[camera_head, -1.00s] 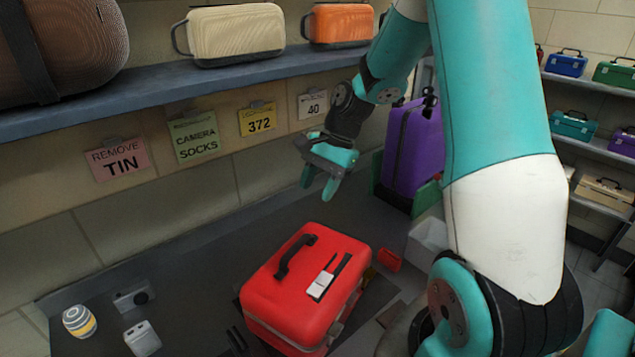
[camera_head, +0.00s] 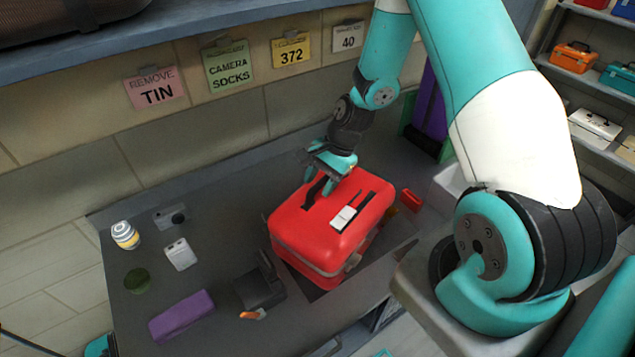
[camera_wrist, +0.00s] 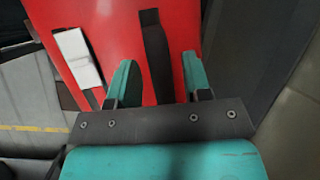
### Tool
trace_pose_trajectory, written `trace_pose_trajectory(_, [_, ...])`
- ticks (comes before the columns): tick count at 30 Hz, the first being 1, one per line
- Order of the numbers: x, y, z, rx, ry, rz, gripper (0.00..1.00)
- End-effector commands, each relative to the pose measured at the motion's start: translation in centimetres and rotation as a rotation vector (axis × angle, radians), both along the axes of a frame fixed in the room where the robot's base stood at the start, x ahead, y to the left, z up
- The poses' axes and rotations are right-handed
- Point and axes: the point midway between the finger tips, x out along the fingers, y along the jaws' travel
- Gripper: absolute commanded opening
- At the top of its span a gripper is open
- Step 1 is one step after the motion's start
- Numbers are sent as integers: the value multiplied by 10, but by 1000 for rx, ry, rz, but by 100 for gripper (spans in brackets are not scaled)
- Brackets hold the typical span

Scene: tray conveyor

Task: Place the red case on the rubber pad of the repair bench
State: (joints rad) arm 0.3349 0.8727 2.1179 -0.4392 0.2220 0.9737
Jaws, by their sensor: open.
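The red case (camera_head: 300,236) lies on the grey repair bench (camera_head: 215,260), with its black handle (camera_head: 314,193) and a white tag (camera_head: 343,217) on top. A darker flat patch, likely the rubber pad (camera_head: 312,290), shows under the case's front edge; the case hides most of it. My gripper (camera_head: 326,182) is over the case at its handle. In the wrist view my gripper (camera_wrist: 158,78) is open, with one finger on each side of the black handle strap (camera_wrist: 157,55). The red case (camera_wrist: 110,30) fills much of that view. I cannot tell whether the fingers touch it.
A purple block (camera_head: 181,316), a black holder (camera_head: 259,288), a white box (camera_head: 180,254), a striped jar (camera_head: 125,235) and a small red item (camera_head: 411,200) are on the bench. A shelf (camera_head: 180,25) overhangs the back wall. A purple case (camera_head: 430,110) stands behind my arm.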

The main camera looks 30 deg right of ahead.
Motion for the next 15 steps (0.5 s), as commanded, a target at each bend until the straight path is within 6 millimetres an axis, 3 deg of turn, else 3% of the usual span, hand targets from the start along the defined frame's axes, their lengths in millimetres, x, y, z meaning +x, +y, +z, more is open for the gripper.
trace_pose_trajectory(6, [1,7,-15,-1,0,0,45])
trace_pose_trajectory(15, [1,7,-17,-1,-1,-1,45])
